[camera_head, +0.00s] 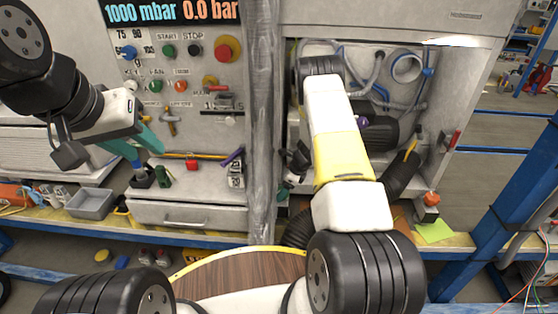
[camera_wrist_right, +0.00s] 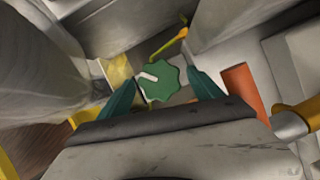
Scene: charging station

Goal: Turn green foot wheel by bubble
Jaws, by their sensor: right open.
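In the right wrist view a green lobed foot wheel (camera_wrist_right: 160,82) with a white mark on its face sits in the middle. My right gripper (camera_wrist_right: 163,92) has its two teal fingers apart, one on each side of the wheel. I cannot tell whether either finger touches it. In the head view my right arm covers much of the open cabinet, and its fingers are not clear there. My left gripper (camera_head: 146,142) is in front of the control panel, with teal fingers pointing down and right; their gap is unclear. I cannot make out a bubble level.
A yellow-orange handle (camera_wrist_right: 182,34) stands behind the wheel and an orange block (camera_wrist_right: 243,90) lies to its right. In the head view the control panel (camera_head: 147,55) with buttons is at left. A grey tray (camera_head: 90,203) sits on the bench. A blue post (camera_head: 500,210) stands at right.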

